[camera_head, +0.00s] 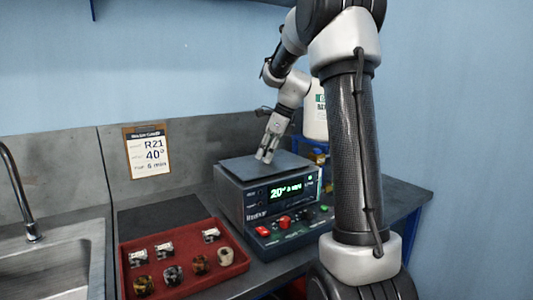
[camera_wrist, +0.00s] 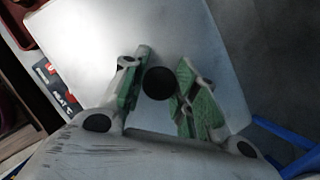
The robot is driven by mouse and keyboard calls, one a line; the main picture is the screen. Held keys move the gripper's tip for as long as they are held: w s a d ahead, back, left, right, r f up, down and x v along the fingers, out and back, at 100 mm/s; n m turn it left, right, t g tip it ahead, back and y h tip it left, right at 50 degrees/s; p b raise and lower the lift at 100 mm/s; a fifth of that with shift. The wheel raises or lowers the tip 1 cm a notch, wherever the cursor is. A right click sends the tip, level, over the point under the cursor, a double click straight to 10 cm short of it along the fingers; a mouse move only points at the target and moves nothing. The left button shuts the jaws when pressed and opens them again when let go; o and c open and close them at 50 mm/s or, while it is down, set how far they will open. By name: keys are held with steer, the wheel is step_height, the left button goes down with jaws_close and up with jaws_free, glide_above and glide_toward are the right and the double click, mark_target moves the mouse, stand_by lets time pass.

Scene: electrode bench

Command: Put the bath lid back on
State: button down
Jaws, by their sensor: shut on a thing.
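The bath (camera_head: 228,200) is a dark box with a lit green display and red and green buttons, standing on the bench. Its flat grey lid (camera_head: 285,163) lies over the top of the box and looks level; I cannot tell whether it is fully seated. My gripper (camera_head: 267,153) points down at the lid from above. In the wrist view the lid (camera_wrist: 195,40) is a pale plate with a round black knob (camera_wrist: 160,83). The knob sits between the green-padded fingers of my gripper (camera_wrist: 161,78), which is shut on it. The bath's inside is hidden.
A red tray (camera_head: 187,225) with several small parts and jars stands at the front left of the bath. A sink (camera_head: 65,255) with a tap is at far left. A white bottle (camera_head: 315,115) stands behind the bath. A card (camera_head: 147,151) is on the back wall.

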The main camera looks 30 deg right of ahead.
steer(key=shift+f, duration=0.55)
stand_by(0.7)
steer(key=c, duration=0.5)
jaws_free()
steer(key=shift+c, duration=0.2)
steer(key=shift+r, duration=3.5)
